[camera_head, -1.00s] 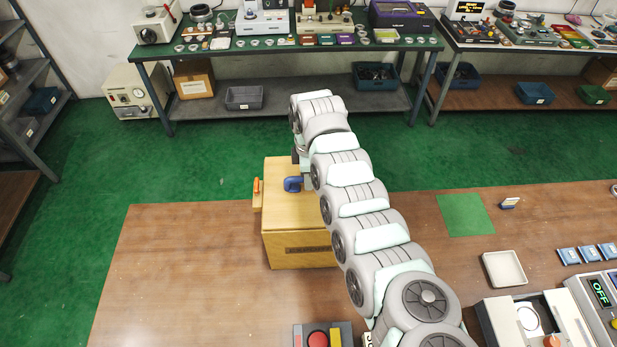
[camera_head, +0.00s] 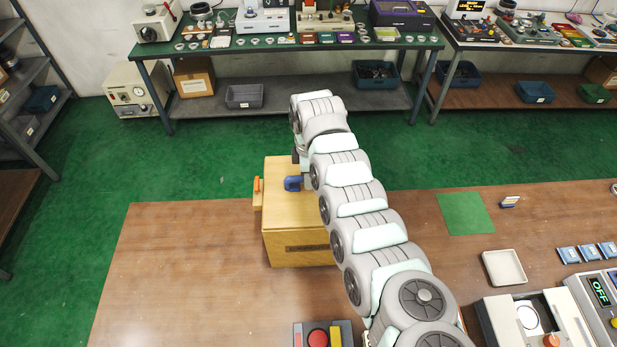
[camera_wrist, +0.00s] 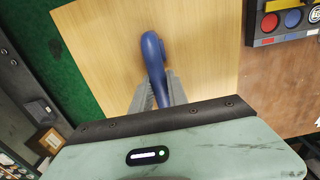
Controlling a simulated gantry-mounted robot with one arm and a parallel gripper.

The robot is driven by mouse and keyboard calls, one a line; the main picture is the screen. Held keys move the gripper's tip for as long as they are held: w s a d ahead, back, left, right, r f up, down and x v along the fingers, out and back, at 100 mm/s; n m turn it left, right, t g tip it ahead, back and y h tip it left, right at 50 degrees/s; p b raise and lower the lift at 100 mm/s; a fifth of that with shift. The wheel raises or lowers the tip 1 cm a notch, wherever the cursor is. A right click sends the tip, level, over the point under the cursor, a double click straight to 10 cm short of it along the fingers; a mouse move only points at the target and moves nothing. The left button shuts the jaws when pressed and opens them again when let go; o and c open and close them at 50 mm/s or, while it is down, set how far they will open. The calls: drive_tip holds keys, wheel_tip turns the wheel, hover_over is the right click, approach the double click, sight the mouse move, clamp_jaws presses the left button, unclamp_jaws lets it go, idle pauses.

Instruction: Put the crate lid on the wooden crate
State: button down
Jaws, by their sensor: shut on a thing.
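The wooden crate (camera_head: 300,247) stands on the brown table, with a dark label on its front and an orange-tipped piece at its left side. The light wood crate lid (camera_head: 285,212) lies over the crate's top and looks flush with it in the head view. The lid fills much of the wrist view (camera_wrist: 110,55). Its blue handle (camera_head: 292,184) also shows in the wrist view (camera_wrist: 153,58). My gripper (camera_wrist: 157,92) is shut on the blue handle; in the head view my arm hides the fingers and the lid's right part.
A box with a red button (camera_head: 318,339) sits at the table's front edge. A green mat (camera_head: 465,215), a white tray (camera_head: 504,267) and machines stand to the right. The table left of the crate is clear.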

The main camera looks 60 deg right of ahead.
drive_tip(key=c, duration=1.2)
unclamp_jaws()
drive_tip(key=shift+r+p, duration=1.25)
drive_tip(key=shift+r, duration=2.75)
